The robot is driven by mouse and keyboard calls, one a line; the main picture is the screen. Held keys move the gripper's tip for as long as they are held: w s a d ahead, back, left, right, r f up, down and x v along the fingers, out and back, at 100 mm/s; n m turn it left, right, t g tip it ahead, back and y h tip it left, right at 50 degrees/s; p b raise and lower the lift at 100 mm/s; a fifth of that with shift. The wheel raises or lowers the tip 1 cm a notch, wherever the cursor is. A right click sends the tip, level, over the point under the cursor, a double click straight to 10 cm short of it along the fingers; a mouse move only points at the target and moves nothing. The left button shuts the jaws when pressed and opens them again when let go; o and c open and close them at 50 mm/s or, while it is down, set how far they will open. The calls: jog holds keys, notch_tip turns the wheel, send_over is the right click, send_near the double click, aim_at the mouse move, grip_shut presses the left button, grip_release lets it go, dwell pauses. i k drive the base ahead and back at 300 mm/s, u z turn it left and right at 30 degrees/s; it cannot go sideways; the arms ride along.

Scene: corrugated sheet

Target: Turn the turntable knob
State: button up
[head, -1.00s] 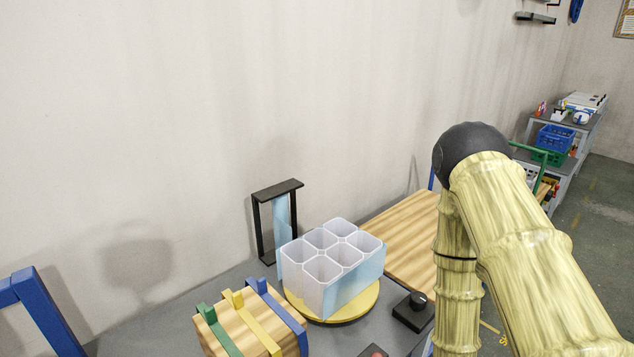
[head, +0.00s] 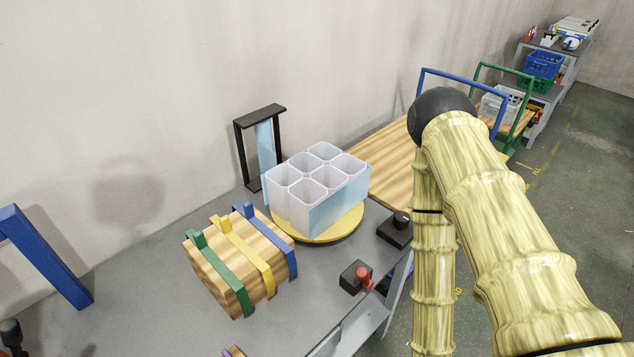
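A round yellow turntable (head: 340,229) sits on the grey table, with a white and light-blue six-cell holder (head: 318,192) standing on it. A black box with a dark knob (head: 401,218) sits right of the turntable near the table edge. A second black box (head: 351,276) with a red knob (head: 364,274) sits nearer the front edge. The frames do not show which knob works the turntable. My arm hangs down right of both boxes; my gripper is below the frame and out of sight.
A wooden block with green, yellow and blue bands (head: 238,266) lies left of the turntable. A black frame (head: 258,150) stands behind it. A wooden board (head: 385,165) extends at the back right. The grey table (head: 130,285) is mostly bare at the left front.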

aim_at(402, 219)
jog(key=u, duration=0.05)
jog(key=k, duration=1)
jog(key=z, duration=0.75)
jog(key=i, duration=1.4)
jog(key=u, duration=0.8)
